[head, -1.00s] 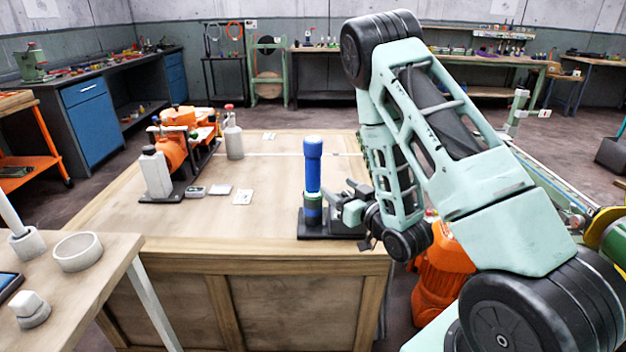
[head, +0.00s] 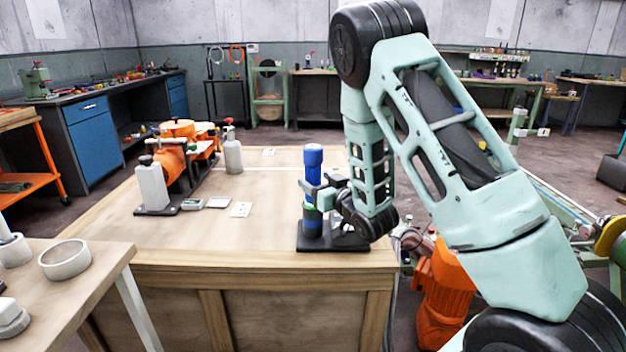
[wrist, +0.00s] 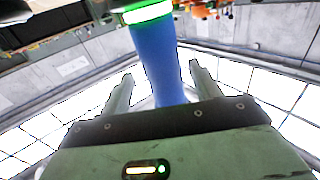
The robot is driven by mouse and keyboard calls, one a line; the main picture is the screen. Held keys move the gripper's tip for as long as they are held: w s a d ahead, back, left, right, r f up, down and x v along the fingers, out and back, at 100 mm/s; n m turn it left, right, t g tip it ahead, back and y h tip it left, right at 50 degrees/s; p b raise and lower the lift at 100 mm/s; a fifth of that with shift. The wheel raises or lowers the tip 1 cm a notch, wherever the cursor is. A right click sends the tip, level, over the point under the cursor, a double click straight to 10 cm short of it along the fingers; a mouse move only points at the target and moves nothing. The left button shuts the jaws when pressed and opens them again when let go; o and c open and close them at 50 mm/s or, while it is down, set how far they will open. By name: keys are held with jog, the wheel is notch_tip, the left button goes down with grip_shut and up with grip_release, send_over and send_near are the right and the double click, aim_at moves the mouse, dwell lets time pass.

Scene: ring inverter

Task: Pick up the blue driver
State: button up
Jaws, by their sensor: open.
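The blue driver (head: 313,163) stands upright on a black base (head: 318,245) near the front right of the wooden workbench. Its lower part is darker, with a green band. My gripper (head: 316,188) is at the driver's mid-height, coming from the right. In the wrist view the blue driver (wrist: 157,55) passes between the two fingers of my open gripper (wrist: 161,82), with gaps visible on both sides. A glowing green ring (wrist: 148,14) shows on the driver there. Contact with the fingers is not visible.
An orange machine (head: 175,155), a white bottle (head: 152,185) and a grey bottle (head: 232,152) stand on the workbench's left. Small flat boxes and cards lie in front. A side table with a ring (head: 65,257) is at front left. The workbench middle is clear.

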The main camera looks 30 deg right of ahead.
aim_at(309, 175)
jog(key=shift+w+a, duration=0.2)
jog(key=shift+w, duration=1.7)
jog(key=c, duration=1.2)
jog(key=shift+r, duration=0.2)
jog(key=shift+c, duration=0.5)
